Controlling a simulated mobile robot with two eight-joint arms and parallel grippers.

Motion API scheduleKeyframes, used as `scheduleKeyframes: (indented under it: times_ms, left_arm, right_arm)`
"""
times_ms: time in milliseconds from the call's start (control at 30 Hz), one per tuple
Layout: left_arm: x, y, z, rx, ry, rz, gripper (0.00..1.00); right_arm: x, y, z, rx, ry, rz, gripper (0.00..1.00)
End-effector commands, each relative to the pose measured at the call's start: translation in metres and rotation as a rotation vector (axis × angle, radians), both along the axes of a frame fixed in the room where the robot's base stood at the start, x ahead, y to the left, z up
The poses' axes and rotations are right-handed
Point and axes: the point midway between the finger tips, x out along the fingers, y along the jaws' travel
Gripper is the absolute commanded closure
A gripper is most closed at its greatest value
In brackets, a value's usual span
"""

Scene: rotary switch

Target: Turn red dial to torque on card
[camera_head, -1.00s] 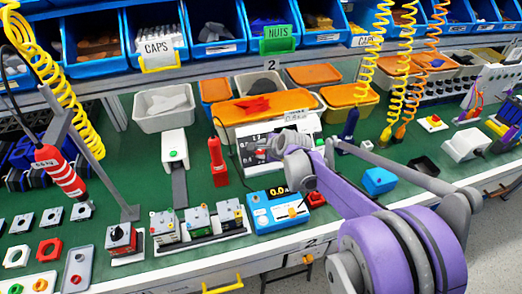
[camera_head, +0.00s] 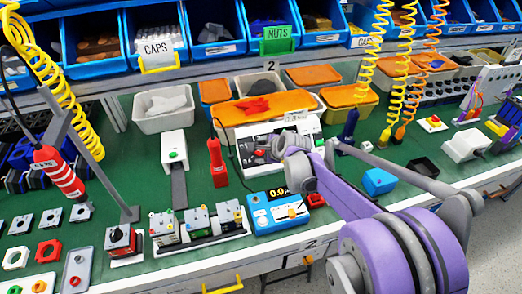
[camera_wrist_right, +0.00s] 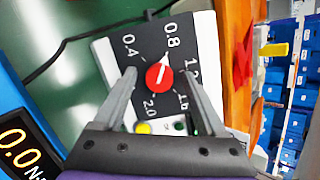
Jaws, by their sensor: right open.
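The red dial (camera_wrist_right: 160,77) sits on a dark panel (camera_wrist_right: 125,45) with printed numbers, in the right wrist view. Its white pointer is toward the 0.8 mark. My right gripper (camera_wrist_right: 161,74) is open, with one finger on each side of the dial; I cannot tell whether they touch it. In the head view, my right gripper (camera_head: 292,145) is over the panel's white housing (camera_head: 312,128) and hides the dial. A small white card (camera_head: 297,115) stands behind the housing; its writing is too small to read. My left gripper is not in view.
A blue torque meter (camera_head: 278,212) reading 0.0 stands in front of the panel. A red upright tool (camera_head: 217,165) is to its left, a blue block (camera_head: 379,182) to its right. Orange-lidded boxes (camera_head: 262,108) stand behind. Yellow coiled hoses (camera_head: 368,55) hang at the back.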

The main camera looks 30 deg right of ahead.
Motion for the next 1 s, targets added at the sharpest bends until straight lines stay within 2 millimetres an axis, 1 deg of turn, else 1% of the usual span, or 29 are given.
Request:
scheduleKeyframes:
  times_ms: [167, 267, 600, 700, 833, 1000]
  left_arm:
    - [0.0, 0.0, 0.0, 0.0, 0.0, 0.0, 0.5]
    - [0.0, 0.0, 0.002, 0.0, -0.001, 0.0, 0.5]
    - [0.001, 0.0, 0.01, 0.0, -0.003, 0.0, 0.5]
    - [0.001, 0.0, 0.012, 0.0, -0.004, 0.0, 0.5]
    - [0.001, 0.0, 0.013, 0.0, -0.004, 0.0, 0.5]
    - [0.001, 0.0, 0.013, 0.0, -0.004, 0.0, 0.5]
  right_arm:
    - [-0.002, 0.0, 0.002, 0.0, 0.0, 0.0, 0.26]
    - [-0.01, 0.0, 0.01, 0.0, -0.001, -0.001, 0.26]
    - [-0.057, -0.001, 0.055, 0.001, 0.0, -0.002, 0.26]
    - [-0.068, -0.001, 0.065, 0.0, 0.0, -0.002, 0.26]
    - [-0.076, -0.001, 0.073, 0.0, -0.001, -0.001, 0.26]
    - [-0.078, -0.001, 0.075, 0.0, 0.0, 0.0, 0.26]
